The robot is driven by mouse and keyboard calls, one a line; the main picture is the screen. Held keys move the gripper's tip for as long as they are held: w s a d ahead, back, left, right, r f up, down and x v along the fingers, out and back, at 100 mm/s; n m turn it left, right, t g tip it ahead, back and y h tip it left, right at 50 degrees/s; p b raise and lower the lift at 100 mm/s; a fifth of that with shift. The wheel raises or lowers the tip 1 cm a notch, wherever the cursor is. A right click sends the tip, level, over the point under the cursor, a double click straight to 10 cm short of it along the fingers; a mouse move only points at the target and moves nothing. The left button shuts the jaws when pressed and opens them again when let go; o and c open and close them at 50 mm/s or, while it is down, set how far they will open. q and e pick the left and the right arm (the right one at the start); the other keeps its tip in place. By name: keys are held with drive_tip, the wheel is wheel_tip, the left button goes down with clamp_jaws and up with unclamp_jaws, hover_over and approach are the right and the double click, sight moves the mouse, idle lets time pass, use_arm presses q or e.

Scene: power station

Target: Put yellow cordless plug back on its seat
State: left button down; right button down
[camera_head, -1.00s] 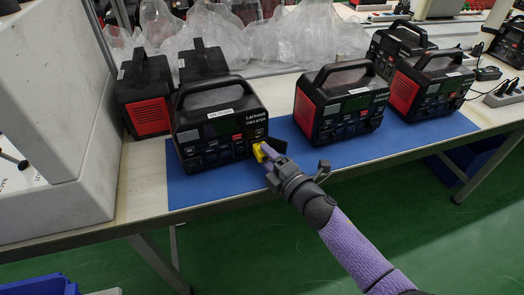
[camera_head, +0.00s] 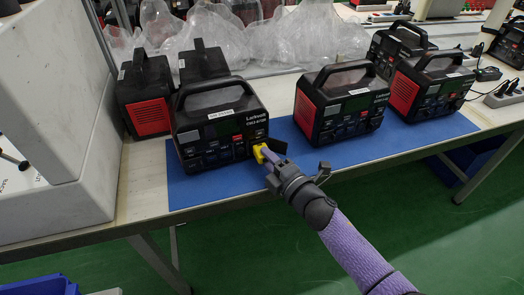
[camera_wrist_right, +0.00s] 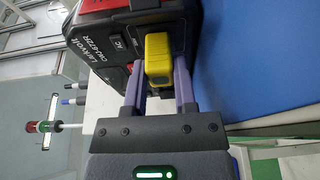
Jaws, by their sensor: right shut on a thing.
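The yellow cordless plug (camera_head: 262,152) is at the lower right of the front panel of the nearest black power station (camera_head: 222,122). My right gripper (camera_head: 267,158) is shut on the plug. The right wrist view shows the plug (camera_wrist_right: 158,58) between the two purple fingers of my right gripper (camera_wrist_right: 160,84), against the panel of the power station (camera_wrist_right: 122,32). The plug's far end is hidden, so I cannot tell how deep it sits in the panel. My left gripper is not in view.
The power station stands on a blue mat (camera_head: 235,185) on a long table. Another power station (camera_head: 340,100) stands to its right on the mat. A darker unit with a red side (camera_head: 147,95) is behind it on the left. A white block (camera_head: 60,110) is at far left.

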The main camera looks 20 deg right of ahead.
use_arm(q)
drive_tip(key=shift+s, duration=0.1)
use_arm(e)
drive_tip(key=shift+s+d+r+p, duration=0.1)
drive_tip(key=shift+s+p, duration=0.35)
drive_tip(key=shift+s, duration=0.95)
drive_tip(key=shift+s+d+p, duration=0.1)
drive_tip(key=shift+s+p, duration=0.25)
drive_tip(key=shift+s, duration=0.25)
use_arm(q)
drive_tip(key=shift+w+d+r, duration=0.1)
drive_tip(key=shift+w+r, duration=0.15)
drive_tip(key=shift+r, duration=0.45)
